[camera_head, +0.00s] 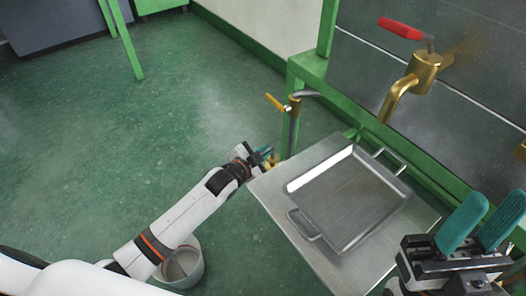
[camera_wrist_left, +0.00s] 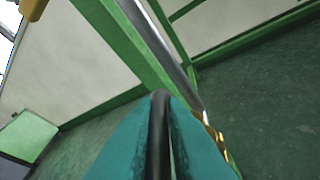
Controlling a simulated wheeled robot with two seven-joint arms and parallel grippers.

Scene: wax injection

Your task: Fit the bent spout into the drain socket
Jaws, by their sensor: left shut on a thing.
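My left gripper (camera_head: 268,154) is low beside the left edge of the steel table, by the green frame post. In the left wrist view its teal fingers (camera_wrist_left: 160,135) are shut on a dark rounded tube, seemingly the bent spout (camera_wrist_left: 159,112). The spout's far end is hidden by the fingers. A brass fitting (camera_wrist_left: 210,128) shows just right of the fingers, at the lower end of a grey pipe. I cannot tell whether spout and fitting touch. The drain socket is not clearly visible. My right gripper (camera_head: 490,218) is open and empty at the lower right.
A steel tray (camera_head: 345,205) with two handles lies on the table (camera_head: 275,185). A brass tap (camera_head: 420,75) with a red handle is at upper right. A bucket (camera_head: 185,266) is on the floor under my left arm.

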